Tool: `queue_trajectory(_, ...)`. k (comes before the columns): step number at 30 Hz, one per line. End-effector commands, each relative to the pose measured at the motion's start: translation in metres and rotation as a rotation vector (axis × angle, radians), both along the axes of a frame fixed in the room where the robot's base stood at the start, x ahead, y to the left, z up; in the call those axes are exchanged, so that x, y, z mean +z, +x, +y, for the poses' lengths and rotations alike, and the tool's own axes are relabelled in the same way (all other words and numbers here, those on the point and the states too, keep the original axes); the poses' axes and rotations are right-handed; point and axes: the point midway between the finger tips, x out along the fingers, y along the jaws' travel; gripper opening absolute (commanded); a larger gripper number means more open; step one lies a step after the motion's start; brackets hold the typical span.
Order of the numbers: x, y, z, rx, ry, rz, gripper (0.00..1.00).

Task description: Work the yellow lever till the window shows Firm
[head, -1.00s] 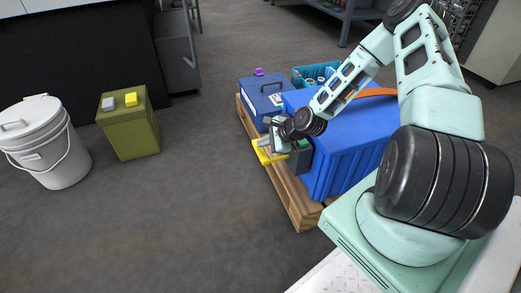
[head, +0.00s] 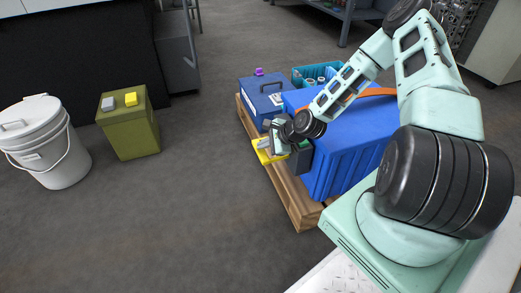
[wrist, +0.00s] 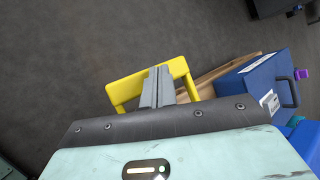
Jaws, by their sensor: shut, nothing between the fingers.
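The yellow lever (head: 263,157) is a frame-shaped handle beside a dark grey housing (head: 300,161) at the near end of the blue ribbed case. In the wrist view the yellow lever (wrist: 121,93) lies behind my fingers, its top bar crossing near their tips. My gripper (wrist: 158,74) is shut with nothing between its fingers. In the head view my gripper (head: 268,149) is over the lever; I cannot tell whether it touches it. A green patch (head: 304,144) shows on top of the housing. No wording in a window can be read.
The blue ribbed case (head: 345,150) with an orange strap stands on a wooden pallet (head: 297,207). A blue toolbox (head: 262,97) and teal crate (head: 299,78) are behind. An olive box (head: 131,128) and white bucket (head: 46,145) stand left, with clear floor between.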

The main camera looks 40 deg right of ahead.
Motion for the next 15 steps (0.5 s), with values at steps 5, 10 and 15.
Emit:
queue_trajectory(5, -0.0027, -0.0001, -0.0003, -0.001, 0.0, 0.001, 0.0)
queue_trajectory(10, -0.0047, -0.0002, -0.0003, -0.001, 0.0, 0.001, 0.0)
queue_trajectory(15, -0.0068, -0.0002, -0.0005, -0.001, 0.0, 0.001, 0.0)
